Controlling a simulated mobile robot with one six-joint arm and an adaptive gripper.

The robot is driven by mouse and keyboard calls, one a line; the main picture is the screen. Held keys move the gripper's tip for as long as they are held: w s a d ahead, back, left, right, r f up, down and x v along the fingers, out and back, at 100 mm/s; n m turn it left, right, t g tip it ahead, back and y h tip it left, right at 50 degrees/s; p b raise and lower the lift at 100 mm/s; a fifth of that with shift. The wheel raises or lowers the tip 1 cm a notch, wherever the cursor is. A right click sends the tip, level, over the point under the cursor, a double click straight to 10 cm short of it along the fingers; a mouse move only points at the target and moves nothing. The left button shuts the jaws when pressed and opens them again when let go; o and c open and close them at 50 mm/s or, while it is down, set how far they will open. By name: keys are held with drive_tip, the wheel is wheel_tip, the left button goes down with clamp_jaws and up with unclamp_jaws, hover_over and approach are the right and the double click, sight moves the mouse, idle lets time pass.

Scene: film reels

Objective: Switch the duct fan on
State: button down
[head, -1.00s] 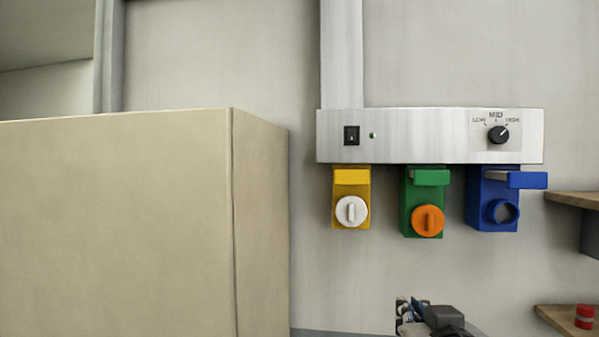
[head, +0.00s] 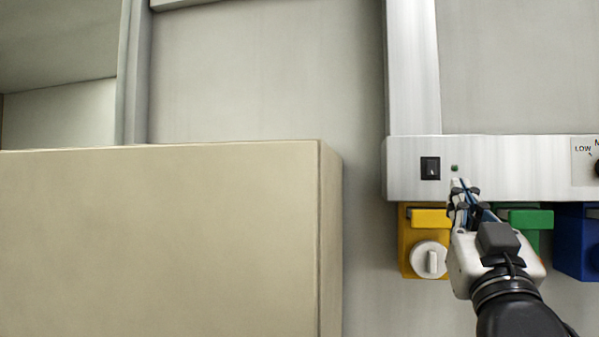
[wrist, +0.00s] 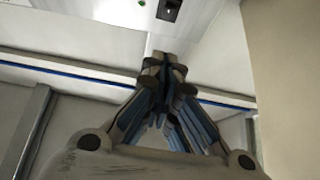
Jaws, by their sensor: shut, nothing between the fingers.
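A black rocker switch (head: 430,168) sits on the left part of a silver wall panel (head: 520,180), with a small green lamp (head: 454,168) to its right. A selector knob (head: 597,168) with LOW lettering is cut off at the right edge. My gripper (head: 459,184) is shut and empty. In the head view its tips appear just below the lamp, right of and below the switch; I cannot tell whether they touch the panel. In the wrist view the switch (wrist: 168,10) and lamp (wrist: 141,3) show at the top, beyond the shut fingertips (wrist: 165,60).
Below the panel hang a yellow box (head: 432,218) with a white knob (head: 429,260), a green box (head: 530,218), partly behind my gripper, and a blue box (head: 575,240). A large beige cabinet (head: 160,240) fills the lower left. Bare wall lies between cabinet and panel.

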sight(431, 168)
drive_tip(key=p+x, duration=0.1)
drive_tip(key=x, duration=0.3)
drive_tip(key=w+f+p+x, duration=0.1)
drive_tip(key=x, duration=0.3)
drive_tip(key=f+p+x, duration=0.1)
drive_tip(key=x, duration=0.4)
drive_tip(key=shift+w+d+f, duration=0.1)
drive_tip(key=shift+w+f, duration=0.15)
